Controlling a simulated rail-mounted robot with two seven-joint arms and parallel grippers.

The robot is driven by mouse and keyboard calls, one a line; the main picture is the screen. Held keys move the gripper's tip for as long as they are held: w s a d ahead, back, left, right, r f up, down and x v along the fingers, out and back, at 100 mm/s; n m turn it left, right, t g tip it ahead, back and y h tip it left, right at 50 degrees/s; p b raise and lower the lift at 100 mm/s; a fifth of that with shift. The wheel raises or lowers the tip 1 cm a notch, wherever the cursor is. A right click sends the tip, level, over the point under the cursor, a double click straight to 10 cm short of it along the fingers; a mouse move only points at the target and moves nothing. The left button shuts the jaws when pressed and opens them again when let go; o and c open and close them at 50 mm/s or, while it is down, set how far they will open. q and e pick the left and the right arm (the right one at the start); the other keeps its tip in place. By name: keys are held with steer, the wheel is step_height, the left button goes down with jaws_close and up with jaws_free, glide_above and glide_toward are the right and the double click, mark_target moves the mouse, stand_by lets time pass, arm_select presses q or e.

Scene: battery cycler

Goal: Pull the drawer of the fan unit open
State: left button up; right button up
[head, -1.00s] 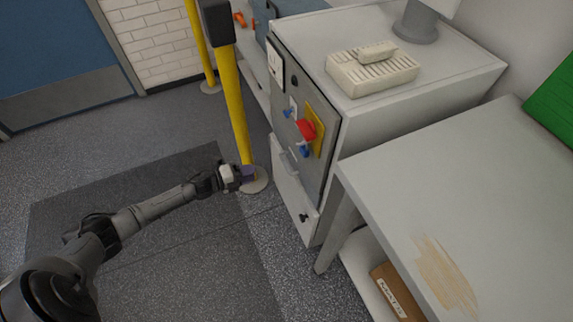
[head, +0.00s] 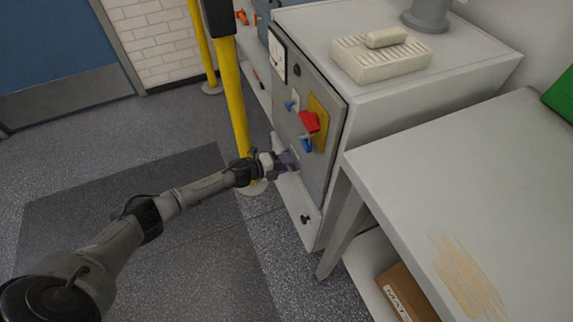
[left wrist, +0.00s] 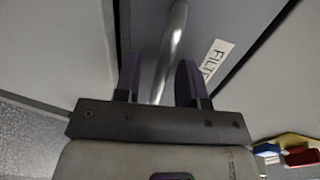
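The fan unit is a pale cabinet (head: 400,100) with a grey control front, at the middle right of the head view. Its pale lower front (head: 292,198), with a small black knob, lies below the control panel. My left gripper (head: 290,160) is at the top of this lower front. In the left wrist view, a curved metal handle (left wrist: 173,45) stands between the two purple fingers (left wrist: 160,80), with space beside it. The fingers are apart and not visibly clamped on it. A label reading "FILT" (left wrist: 214,58) is beside the handle. My right gripper is out of view.
A red switch (head: 309,122) on a yellow plate and blue knobs sit just above the gripper. A yellow post (head: 233,100) stands close to the left. A pale table (head: 430,170) is at the right. Open floor lies in front of the cabinet.

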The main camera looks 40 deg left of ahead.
arm_select(q)
steer(key=shift+w, duration=0.15)
steer(key=shift+d, duration=0.1)
steer(key=shift+c, duration=0.3)
jaws_close()
